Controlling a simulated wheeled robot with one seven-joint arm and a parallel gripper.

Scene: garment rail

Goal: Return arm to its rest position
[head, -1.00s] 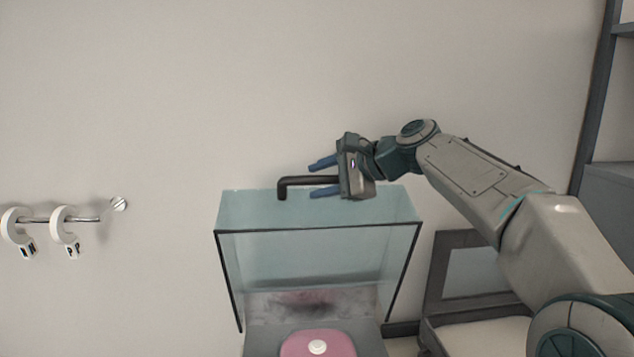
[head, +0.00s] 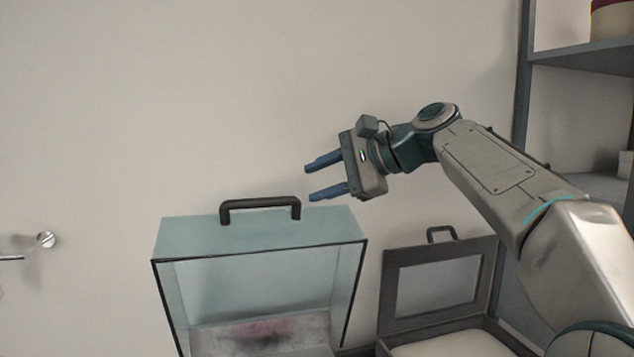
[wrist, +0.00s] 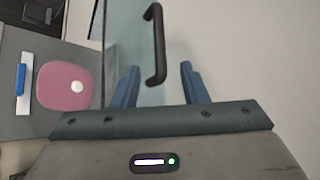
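My gripper (head: 326,178) is in the air to the upper right of a glass case, in front of the wall. Its two blue fingers point left and are spread apart with nothing between them. The wrist view also shows the gripper (wrist: 158,80) open. The black handle (head: 260,204) on top of the glass case (head: 256,236) lies to the left of and below the fingers in the head view. In the wrist view the handle (wrist: 157,45) is beyond the fingertips, apart from them.
A grey-framed box with its lid (head: 440,283) raised stands right of the case. A shelf unit (head: 590,54) is at the right. A wall rail end (head: 46,239) shows at far left. A pink round-cornered object (wrist: 66,90) shows in the wrist view. The wall above is clear.

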